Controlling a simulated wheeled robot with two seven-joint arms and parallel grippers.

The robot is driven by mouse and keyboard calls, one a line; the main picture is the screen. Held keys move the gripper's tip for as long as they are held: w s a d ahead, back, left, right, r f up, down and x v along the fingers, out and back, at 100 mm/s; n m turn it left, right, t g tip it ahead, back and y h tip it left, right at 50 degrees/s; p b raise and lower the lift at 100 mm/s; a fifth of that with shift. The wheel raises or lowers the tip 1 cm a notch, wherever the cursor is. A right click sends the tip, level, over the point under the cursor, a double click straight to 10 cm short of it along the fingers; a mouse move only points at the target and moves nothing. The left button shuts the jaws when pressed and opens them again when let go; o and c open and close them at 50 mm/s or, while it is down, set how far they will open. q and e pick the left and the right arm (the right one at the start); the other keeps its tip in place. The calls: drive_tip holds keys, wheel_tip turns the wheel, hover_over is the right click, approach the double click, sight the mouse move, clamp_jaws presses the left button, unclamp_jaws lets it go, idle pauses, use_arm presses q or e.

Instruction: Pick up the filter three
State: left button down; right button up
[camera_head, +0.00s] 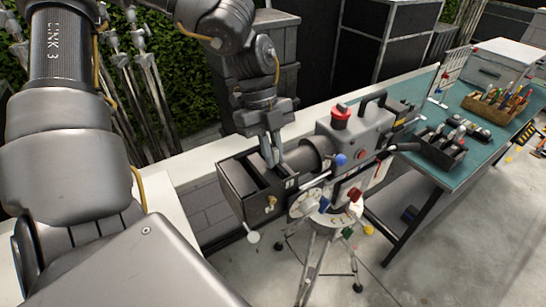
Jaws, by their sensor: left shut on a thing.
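My left gripper (272,158) points down from the top middle of the view. Its fingertips are close together at the top of the dark matte box (237,206), at the lens end of a film camera (354,135). The gripper is shut on a thin filter at the box's upper edge. The filter is mostly hidden by the fingers and the box, and no number on it can be read. The box is open on top with dark slots inside. My right gripper is not in view.
The camera stands on a tripod (320,245) with coloured knobs around its head. A teal-topped workbench (478,125) at the right holds a wooden tool box (497,104) and a dark tool box (440,149). Dark cases, light stands and a hedge stand behind.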

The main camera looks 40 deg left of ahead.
use_arm(q)
drive_tip(key=shift+r, duration=0.15)
wheel_tip(320, 180, up, 12)
drive_tip(key=b, duration=0.3)
drive_tip(key=w+a, duration=0.2)
drive_tip(key=a, duration=0.6)
drive_tip(key=w+a, duration=0.3)
drive_tip(key=a, duration=0.6)
drive_tip(key=shift+a+p, duration=0.25)
drive_tip(key=shift+p, duration=0.15)
